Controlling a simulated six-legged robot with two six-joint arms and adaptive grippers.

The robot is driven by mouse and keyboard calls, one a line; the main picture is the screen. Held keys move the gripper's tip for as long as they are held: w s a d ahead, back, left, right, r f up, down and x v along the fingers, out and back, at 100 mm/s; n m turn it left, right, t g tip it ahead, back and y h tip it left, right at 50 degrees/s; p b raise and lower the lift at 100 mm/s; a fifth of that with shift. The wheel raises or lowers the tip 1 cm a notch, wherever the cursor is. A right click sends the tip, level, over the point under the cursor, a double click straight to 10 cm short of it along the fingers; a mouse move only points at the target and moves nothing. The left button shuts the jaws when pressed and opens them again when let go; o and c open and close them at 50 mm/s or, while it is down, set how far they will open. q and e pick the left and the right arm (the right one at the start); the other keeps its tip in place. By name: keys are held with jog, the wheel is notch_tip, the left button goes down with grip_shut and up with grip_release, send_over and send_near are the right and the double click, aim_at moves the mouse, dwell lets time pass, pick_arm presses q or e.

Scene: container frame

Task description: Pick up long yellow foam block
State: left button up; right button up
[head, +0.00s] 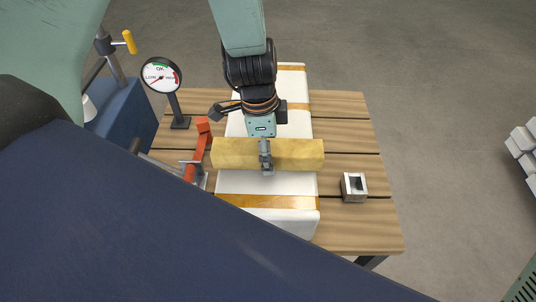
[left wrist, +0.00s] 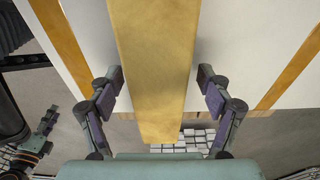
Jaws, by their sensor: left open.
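The long yellow foam block (head: 225,153) lies across a white padded bundle with orange bands. In the left wrist view the block (left wrist: 155,60) runs from the top edge down between my fingers. My left gripper (head: 266,160) is over the block's middle, with one finger in front of its near side; the far finger is hidden. In the left wrist view my left gripper (left wrist: 160,82) is open, with a gap on each side of the block. What looks like my right gripper (left wrist: 45,125) shows small at the lower left there; its jaws are unclear.
The white bundle (head: 245,182) lies on a slatted wooden table (head: 345,230). A dial gauge (head: 161,76) and a red-orange lever (head: 197,150) stand left of the block. A small metal bracket (head: 353,187) sits to the right. White blocks (head: 525,142) are on the floor at far right.

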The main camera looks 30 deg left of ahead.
pick_arm(q)
jog(key=shift+s+r, duration=0.1)
jog(key=shift+s, duration=0.15)
jog(key=shift+w+a, duration=0.15)
jog(key=shift+a, duration=0.05)
jog(key=c, duration=0.3)
jog(key=shift+s+d, duration=0.1)
jog(key=shift+s, duration=0.1)
jog(key=c, duration=0.6)
jog(key=shift+w, duration=0.1)
jog(key=shift+c, duration=0.6)
jog(key=shift+w, duration=0.1)
